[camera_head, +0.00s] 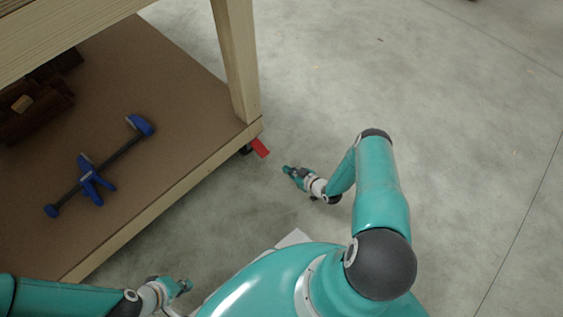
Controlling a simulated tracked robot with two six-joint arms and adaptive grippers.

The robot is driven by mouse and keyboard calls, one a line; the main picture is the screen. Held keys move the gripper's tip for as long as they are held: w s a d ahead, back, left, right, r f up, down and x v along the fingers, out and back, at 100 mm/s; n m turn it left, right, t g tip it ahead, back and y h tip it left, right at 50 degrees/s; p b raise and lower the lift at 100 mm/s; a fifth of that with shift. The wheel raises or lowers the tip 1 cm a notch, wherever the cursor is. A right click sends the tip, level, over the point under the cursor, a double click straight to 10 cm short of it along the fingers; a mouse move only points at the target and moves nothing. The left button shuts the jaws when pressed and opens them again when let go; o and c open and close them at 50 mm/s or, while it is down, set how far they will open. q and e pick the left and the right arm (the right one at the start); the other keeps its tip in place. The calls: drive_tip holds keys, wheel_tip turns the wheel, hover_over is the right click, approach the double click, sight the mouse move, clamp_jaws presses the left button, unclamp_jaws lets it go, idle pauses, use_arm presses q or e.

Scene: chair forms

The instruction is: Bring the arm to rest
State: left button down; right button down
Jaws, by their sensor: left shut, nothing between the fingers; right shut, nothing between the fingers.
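My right arm, teal with dark grey joints, reaches up and bends over the floor right of the picture's middle. Its gripper (290,171) is shut and empty, pointing left over bare floor near the bench's corner. My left arm comes in low at the left edge. Its gripper (184,286) is shut and empty at the bottom, beside my teal body and close to the bench's lower edge. Neither gripper touches any object that I can see.
A wooden workbench (239,60) with a brown lower shelf (150,75) fills the upper left. A blue bar clamp (95,178) and a dark brown object (35,105) lie on the shelf. A red caster lever (260,148) sticks out at the corner. The concrete floor (470,130) at right is clear.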

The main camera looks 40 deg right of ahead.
drive_tip(key=shift+s, duration=0.25)
idle(0.3)
